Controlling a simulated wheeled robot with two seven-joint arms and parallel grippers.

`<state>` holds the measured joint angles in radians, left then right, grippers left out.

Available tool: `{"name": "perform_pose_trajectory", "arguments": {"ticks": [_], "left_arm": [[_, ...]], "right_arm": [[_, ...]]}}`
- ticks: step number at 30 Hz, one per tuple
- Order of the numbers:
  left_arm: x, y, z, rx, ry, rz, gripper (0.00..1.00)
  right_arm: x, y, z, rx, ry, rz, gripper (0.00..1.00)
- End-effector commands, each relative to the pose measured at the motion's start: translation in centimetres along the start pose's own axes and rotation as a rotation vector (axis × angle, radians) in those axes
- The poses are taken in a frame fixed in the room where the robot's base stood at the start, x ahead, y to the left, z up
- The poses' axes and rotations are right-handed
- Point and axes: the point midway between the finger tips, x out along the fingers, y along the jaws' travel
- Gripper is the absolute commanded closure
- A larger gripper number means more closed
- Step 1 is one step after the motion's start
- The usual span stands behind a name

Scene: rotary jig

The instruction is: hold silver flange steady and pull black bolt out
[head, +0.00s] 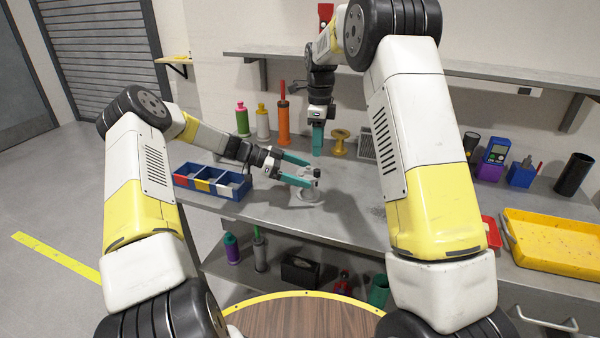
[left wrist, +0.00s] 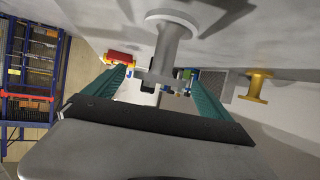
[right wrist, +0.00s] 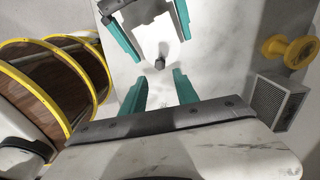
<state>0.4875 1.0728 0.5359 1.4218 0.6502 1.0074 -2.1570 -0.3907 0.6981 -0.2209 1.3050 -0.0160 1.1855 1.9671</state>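The silver flange (head: 308,194) stands on the grey workbench near its front edge; it also shows in the left wrist view (left wrist: 172,45). The black bolt (head: 317,172) sits at its top, and its dark head shows in the right wrist view (right wrist: 159,63). My left gripper (head: 298,170) is open, with its teal fingers spread either side of the flange's upper part and gaps visible in the left wrist view. My right gripper (head: 318,138) is open and empty, pointing down, above and behind the flange. In the right wrist view the bolt lies beyond its fingertips, between their lines.
A blue bin (head: 212,181) with coloured compartments is left of the flange. Bottles (head: 242,119), an orange-handled tool (head: 283,122), a yellow spool (head: 340,142) and a grey block (right wrist: 275,102) stand behind. A yellow tray (head: 555,242) is at right. The bench around the flange is clear.

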Motion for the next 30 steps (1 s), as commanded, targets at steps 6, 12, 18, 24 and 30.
{"name": "perform_pose_trajectory", "arguments": {"ticks": [6,12,18,24,30], "left_arm": [[0.0,0.0,0.0,0.000,0.000,0.000,0.51],[0.0,0.0,0.0,0.000,0.000,0.000,0.82],[0.0,0.0,0.0,0.000,0.000,0.000,0.82],[-0.1,0.0,0.0,0.000,0.000,0.000,0.82],[-0.1,0.0,0.0,0.000,0.000,0.000,0.82]], "right_arm": [[0.0,0.0,0.0,0.000,0.000,0.000,0.64],[0.0,0.0,0.0,-0.001,0.000,0.000,0.56],[-0.4,0.0,0.0,-0.118,0.000,-0.001,0.55],[-1.5,0.1,0.1,-0.491,0.001,-0.001,0.55],[-2.6,0.2,0.1,-0.896,0.002,0.000,0.55]]}}
